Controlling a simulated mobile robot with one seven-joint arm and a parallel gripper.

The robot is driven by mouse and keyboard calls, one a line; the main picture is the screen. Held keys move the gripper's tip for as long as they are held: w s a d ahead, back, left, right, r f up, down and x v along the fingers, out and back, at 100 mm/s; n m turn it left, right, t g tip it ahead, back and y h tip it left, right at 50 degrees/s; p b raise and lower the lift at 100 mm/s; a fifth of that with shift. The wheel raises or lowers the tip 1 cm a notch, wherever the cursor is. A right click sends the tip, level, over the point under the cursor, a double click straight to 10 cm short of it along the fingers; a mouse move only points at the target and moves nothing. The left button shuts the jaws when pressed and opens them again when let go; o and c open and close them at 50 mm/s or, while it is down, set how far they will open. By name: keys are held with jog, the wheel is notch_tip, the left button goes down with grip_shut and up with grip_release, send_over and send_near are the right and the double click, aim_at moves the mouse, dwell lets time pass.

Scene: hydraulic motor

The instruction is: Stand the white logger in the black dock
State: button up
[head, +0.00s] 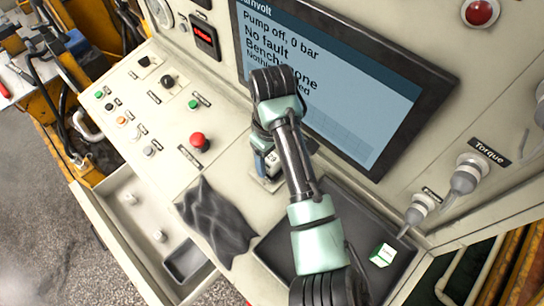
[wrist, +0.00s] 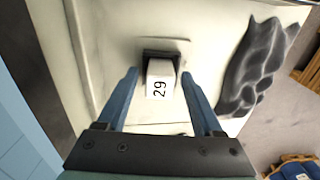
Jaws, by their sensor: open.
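The white logger (wrist: 160,82), marked 29, sits at the black dock (wrist: 150,55) in the wrist view and seems to stand in it. How deep it sits cannot be told. My gripper (wrist: 160,74) is open, with one blue finger on each side of the logger and a visible gap to both. In the head view my gripper (head: 266,165) is low over the console below the screen. The logger (head: 273,160) shows partly beside a finger there, and my arm hides much of the dock area.
A dark crumpled cloth (head: 215,222) lies left of my arm. A black tray (head: 280,245) is under my forearm, with a green and white box (head: 382,255) at its right. The screen (head: 350,80) rises close behind my gripper. A red button (head: 199,141) stands to the left.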

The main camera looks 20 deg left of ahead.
notch_tip(320, 180, up, 13)
jog(key=p, duration=0.2)
jog(key=shift+f, duration=0.15)
dwell(1.0)
